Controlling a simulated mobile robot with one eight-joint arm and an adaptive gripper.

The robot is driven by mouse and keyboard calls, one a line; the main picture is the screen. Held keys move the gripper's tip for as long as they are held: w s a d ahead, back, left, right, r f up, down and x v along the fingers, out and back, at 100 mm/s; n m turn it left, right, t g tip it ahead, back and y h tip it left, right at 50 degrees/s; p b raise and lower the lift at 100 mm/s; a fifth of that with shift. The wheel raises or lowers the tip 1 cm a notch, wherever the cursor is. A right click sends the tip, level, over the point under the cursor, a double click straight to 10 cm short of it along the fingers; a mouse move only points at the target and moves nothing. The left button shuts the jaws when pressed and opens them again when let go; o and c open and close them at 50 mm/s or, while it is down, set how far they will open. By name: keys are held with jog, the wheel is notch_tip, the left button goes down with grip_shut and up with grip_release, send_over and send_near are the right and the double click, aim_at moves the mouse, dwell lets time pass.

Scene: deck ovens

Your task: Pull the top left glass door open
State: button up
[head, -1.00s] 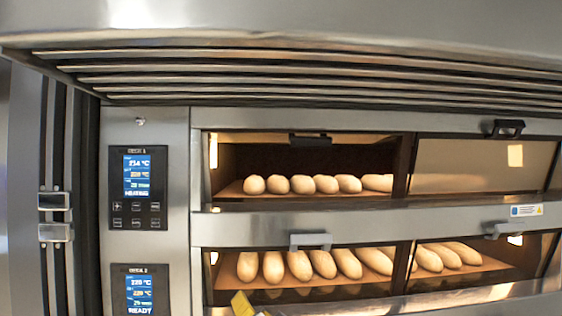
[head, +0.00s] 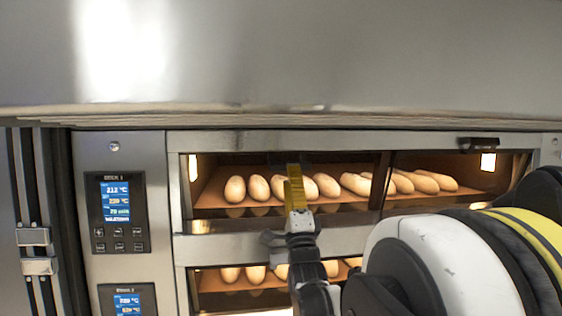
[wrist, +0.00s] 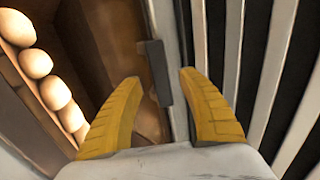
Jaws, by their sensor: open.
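The top left glass door (head: 225,165) of the oven looks closed, with pale loaves showing through it. My gripper (head: 294,169) has yellow fingers and is raised in front of this door's upper middle. In the head view it covers most of the door's handle. In the wrist view the dark handle (wrist: 157,72) appears between the fingertips of my open gripper (wrist: 160,77), with a finger to each side. The fingers are not shut on it. I cannot tell whether either finger touches it.
The top right door (head: 460,170) has its own dark handle (head: 478,144). A control panel (head: 122,211) is at the left. Below is a second deck with loaves (head: 230,275). A steel hood (head: 300,60) overhangs above, and my arm covers the lower right.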

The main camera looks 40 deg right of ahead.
aim_at(289, 162)
jog(key=shift+p+x, duration=0.4)
jog(key=shift+x, duration=1.6)
grip_shut()
jog(key=shift+a, duration=0.1)
